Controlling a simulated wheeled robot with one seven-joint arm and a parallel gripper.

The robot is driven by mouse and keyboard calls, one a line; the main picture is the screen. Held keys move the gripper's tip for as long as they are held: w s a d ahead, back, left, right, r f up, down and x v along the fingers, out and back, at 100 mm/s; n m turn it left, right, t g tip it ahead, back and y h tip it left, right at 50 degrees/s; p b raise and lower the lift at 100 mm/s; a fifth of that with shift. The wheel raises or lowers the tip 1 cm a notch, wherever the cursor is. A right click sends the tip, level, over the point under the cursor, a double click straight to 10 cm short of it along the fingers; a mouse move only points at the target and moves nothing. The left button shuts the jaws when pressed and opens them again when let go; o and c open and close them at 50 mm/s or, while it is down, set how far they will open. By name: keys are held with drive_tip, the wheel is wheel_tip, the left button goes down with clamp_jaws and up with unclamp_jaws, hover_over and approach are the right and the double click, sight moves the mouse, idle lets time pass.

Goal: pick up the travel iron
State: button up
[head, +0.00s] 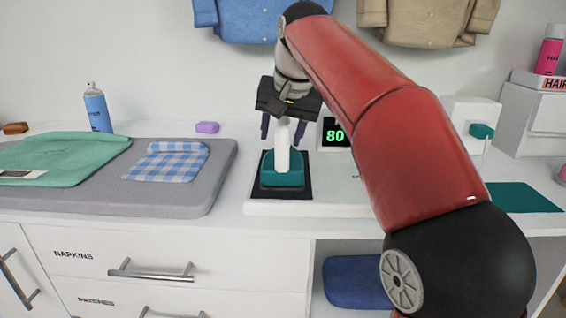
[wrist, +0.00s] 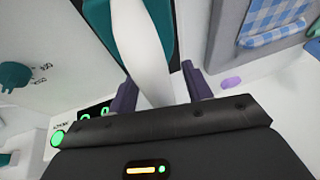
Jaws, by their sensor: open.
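The travel iron (head: 283,170) has a teal body and a white handle. It rests on a dark pad (head: 262,188) on the white counter unit, with the handle pointing up and away from me. My gripper (head: 283,128) is above the handle's upper end, pointing down. Its two purple fingers are apart, one on each side of the white handle. In the wrist view the handle of the travel iron (wrist: 148,60) passes between the fingers of my gripper (wrist: 160,92). Contact cannot be made out.
A display reading 80 (head: 335,135) stands close on the right. A grey padded board (head: 190,196) with a green garment (head: 70,155) and a checked cloth (head: 170,162) lies to the left. A purple soap-like block (head: 207,127) and a blue spray bottle (head: 97,110) stand behind.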

drive_tip(key=shift+f, duration=0.1)
drive_tip(key=shift+c, duration=0.2)
drive_tip(key=c, duration=1)
